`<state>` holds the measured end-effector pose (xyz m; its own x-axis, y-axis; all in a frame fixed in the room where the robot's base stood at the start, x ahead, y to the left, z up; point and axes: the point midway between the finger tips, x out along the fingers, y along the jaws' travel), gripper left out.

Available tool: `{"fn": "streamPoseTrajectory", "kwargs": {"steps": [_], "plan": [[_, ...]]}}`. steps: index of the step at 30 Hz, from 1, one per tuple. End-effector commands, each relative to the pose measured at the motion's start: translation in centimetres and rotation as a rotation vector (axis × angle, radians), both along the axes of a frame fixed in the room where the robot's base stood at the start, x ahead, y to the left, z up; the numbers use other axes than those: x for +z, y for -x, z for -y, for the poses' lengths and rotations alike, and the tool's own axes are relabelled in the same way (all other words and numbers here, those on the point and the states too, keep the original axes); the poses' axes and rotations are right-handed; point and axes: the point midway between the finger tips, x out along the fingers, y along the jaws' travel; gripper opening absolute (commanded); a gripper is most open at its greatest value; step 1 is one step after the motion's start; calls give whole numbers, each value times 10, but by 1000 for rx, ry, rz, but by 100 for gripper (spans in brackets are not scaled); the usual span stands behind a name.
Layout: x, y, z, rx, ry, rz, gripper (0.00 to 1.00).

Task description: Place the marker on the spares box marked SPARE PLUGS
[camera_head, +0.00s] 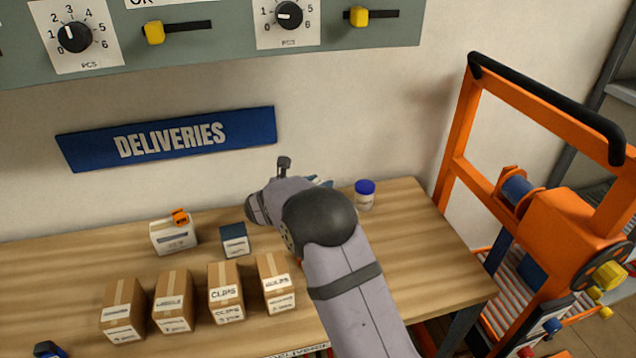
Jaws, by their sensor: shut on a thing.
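My arm reaches in from the lower right, and its joints hide my gripper and anything in it. Several brown cardboard boxes stand in a row on the wooden table (420,265). One box (225,292) reads CLIPS, and the box to its right (276,282) seems to read BULBS. The labels on the two left boxes, the far left one (123,309) and its neighbour (173,300), are too small to read surely. I cannot make out SPARE PLUGS on any box. A small orange object (180,216) sits on a white box (173,237); I cannot tell if it is the marker.
A dark blue box (234,240) stands beside the white box. A blue-lidded jar (364,195) is at the back right. A blue DELIVERIES sign (168,139) hangs on the wall below a control panel (220,45). An orange frame machine (565,220) stands right of the table.

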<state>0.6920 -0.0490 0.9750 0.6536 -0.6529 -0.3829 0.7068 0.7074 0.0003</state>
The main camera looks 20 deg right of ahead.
Motion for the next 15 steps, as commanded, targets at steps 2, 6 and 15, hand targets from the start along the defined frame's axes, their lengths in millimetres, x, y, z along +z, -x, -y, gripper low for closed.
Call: {"fn": "streamPoseTrajectory", "kwargs": {"steps": [2, 6, 15], "plan": [[0, 0, 0, 0, 1, 1, 9], [-2, 0, 0, 0, 1, 1, 9], [-2, 0, 0, 0, 0, 0, 50]]}}
